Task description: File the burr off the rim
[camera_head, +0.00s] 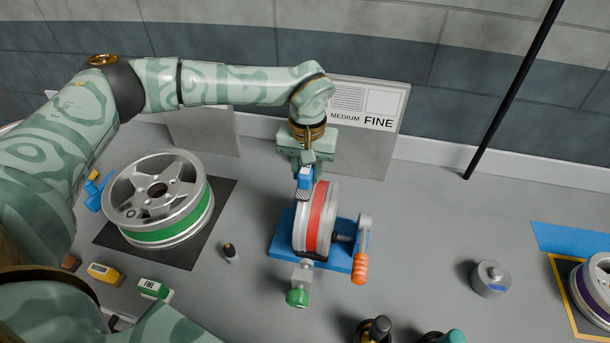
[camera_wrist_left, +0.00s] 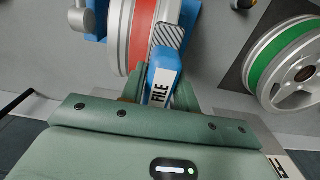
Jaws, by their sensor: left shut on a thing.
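The red-banded wheel (camera_head: 316,218) stands upright in a blue stand (camera_head: 284,247) with an orange-handled clamp (camera_head: 359,266). My left gripper (camera_head: 305,168) is above the wheel and shut on the blue file (camera_head: 304,178). The file's ridged grey face points down at the rim's upper left edge; I cannot tell whether it touches. In the left wrist view the file (camera_wrist_left: 163,75) lies between my fingers with its ridged end close beside the wheel (camera_wrist_left: 142,35). I cannot make out the burr. My right gripper is not in view.
A green-banded wheel (camera_head: 160,200) lies on a dark mat (camera_head: 193,250) at left. A FINE-labelled panel (camera_head: 366,150) stands behind. A purple-banded wheel (camera_head: 596,290) is at right.

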